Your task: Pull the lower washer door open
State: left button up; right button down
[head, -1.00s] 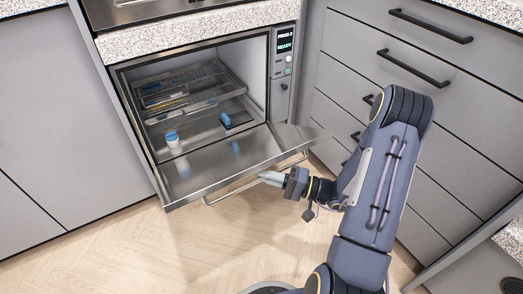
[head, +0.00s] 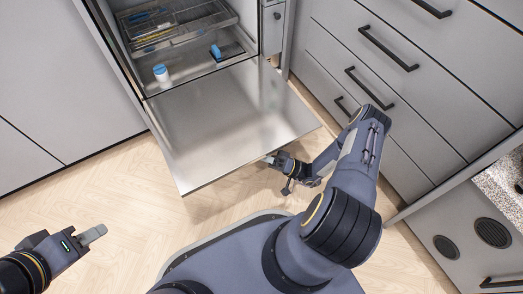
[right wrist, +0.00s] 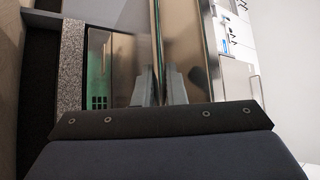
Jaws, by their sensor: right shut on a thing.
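The lower washer door (head: 235,120) is a steel panel hinged at the bottom of the washer opening. It is swung far down and looks near level in the head view. My right gripper (head: 270,159) is at the door's outer edge, partly hidden by the door. The handle is hidden under the door in the head view. My left gripper (head: 94,234) is away from the door at the lower left, seen side-on, with nothing visible in it.
Inside the washer are a wire rack (head: 180,24), a white bottle with a blue cap (head: 161,76) and a small blue item (head: 216,52). Grey drawers with black handles (head: 388,48) stand close on the right. The wooden floor (head: 100,185) is clear in front.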

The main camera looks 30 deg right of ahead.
jog(key=c, duration=1.6)
grip_release()
jog(key=shift+w+r, duration=0.15)
jog(key=shift+c, duration=0.2)
jog(key=p+v, duration=0.1)
jog(key=v, duration=0.7)
